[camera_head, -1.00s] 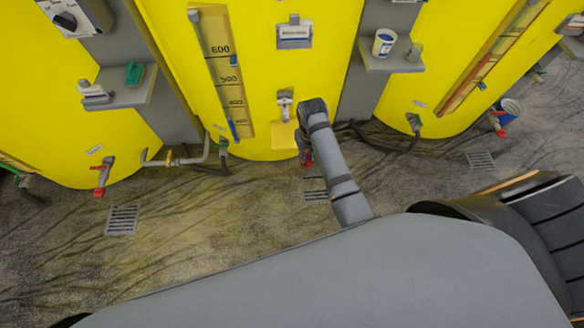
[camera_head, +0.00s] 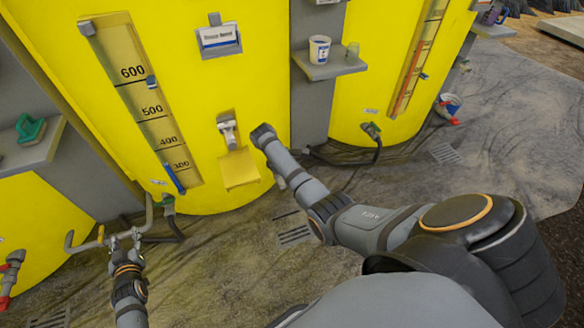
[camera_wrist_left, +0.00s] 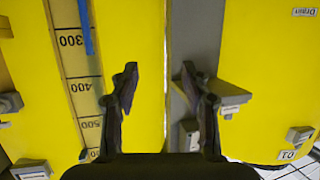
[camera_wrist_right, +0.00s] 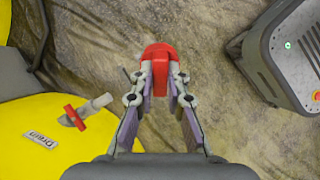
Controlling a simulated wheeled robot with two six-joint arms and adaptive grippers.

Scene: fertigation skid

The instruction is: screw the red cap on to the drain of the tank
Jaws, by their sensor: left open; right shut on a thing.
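The red cap (camera_wrist_right: 160,60) is held between the fingertips of my right gripper (camera_wrist_right: 160,78), which is shut on it, above the floor. The tank drain (camera_wrist_right: 90,108) shows in the right wrist view as a grey pipe with a red handle, beside a "Drain" label (camera_wrist_right: 42,139) on the yellow tank (camera_wrist_right: 30,115). It lies left of the cap and apart from it. In the head view my right arm hides that gripper and the cap. My left gripper (camera_head: 125,238) is open and empty at the lower left; its fingers also show in the left wrist view (camera_wrist_left: 160,75).
A pipe (camera_head: 88,243) and a dark hose (camera_head: 172,225) run at the tank's foot near my left gripper. A shelf (camera_head: 330,70) carries a white tub (camera_head: 319,48) and a small cup (camera_head: 351,52). A floor grate (camera_head: 295,236) lies beside my right arm.

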